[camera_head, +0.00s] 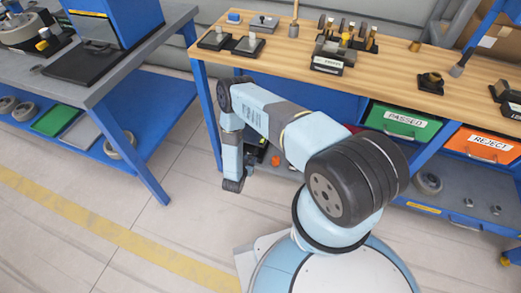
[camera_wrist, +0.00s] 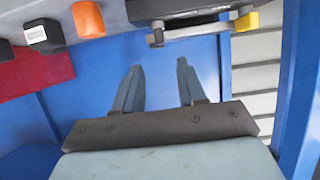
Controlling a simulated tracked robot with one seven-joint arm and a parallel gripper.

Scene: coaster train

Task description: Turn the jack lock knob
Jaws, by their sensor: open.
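I cannot tell for certain which part is the jack lock knob. In the wrist view, a yellow knob-like piece (camera_wrist: 247,21) sits at the end of a grey bar (camera_wrist: 197,31) at the upper right. An orange cylindrical piece (camera_wrist: 88,19) and a dark block with a white face (camera_wrist: 44,36) are at the upper left. My gripper (camera_wrist: 159,66) is open and empty, its two fingers apart in front of a blue panel. The pieces lie beyond the fingertips and are not touched. In the head view, my arm hangs beside the bench's front left and the fingers cannot be made out.
A wooden workbench (camera_head: 290,57) holds a black fixture (camera_head: 333,55) and several small parts. Green PASSED (camera_head: 402,121) and orange REJECT (camera_head: 484,143) bins hang below. A grey table (camera_head: 125,72) stands at left. Open floor lies between. A blue post (camera_wrist: 299,95) is close at right.

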